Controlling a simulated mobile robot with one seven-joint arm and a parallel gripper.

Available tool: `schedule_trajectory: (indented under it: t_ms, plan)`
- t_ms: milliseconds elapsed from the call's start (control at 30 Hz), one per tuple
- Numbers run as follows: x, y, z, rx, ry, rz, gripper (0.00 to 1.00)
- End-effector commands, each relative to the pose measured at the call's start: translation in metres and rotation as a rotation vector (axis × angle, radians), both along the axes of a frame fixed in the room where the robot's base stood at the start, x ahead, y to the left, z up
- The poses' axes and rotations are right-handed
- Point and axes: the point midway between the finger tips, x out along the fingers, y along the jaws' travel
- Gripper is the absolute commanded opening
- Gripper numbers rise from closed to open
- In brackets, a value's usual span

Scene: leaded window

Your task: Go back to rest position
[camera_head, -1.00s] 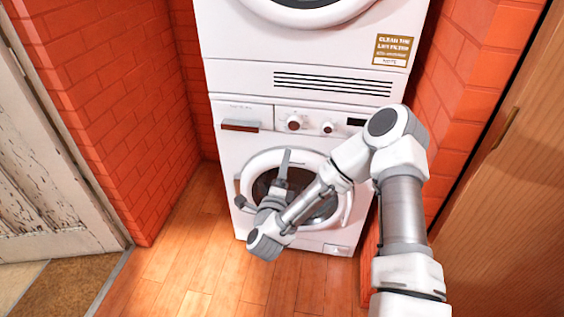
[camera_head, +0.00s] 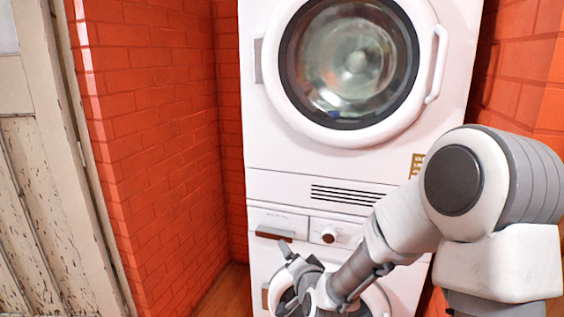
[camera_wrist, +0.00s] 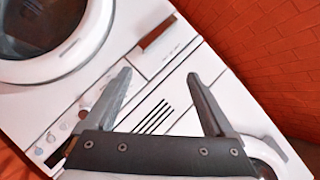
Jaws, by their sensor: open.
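My gripper (camera_head: 284,262) is in front of the lower washing machine (camera_head: 275,219), near its door and below the drawer handle (camera_head: 274,233). It is partly hidden by its own wrist in the head view. In the wrist view, the two dark fingers of my gripper (camera_wrist: 158,76) are spread apart with nothing between them. The machine's white front with dark vent slots shows behind them. My arm is bent, with its elbow high at the right of the head view.
A dryer with a round glass door (camera_head: 350,62) is stacked on top, its door closed. A brick wall (camera_head: 155,150) stands at the left, with a worn wooden door (camera_head: 35,200) beyond it. Another brick wall (camera_head: 520,65) is close on the right, behind my arm.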

Motion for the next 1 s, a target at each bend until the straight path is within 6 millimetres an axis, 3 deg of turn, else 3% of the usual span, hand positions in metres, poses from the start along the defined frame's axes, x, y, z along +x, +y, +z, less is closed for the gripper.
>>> schedule_trajectory:
  t_ms: [267,467,800,1000]
  plan:
    - [-0.042,-0.021,0.04,-0.318,0.139,0.109,0.88]
    - [-0.088,-0.045,0.067,-0.5,0.252,0.164,0.88]
    - [-0.195,-0.085,0.105,-0.703,0.45,0.261,0.88]
    - [-0.262,-0.101,0.115,-0.755,0.55,0.337,0.88]
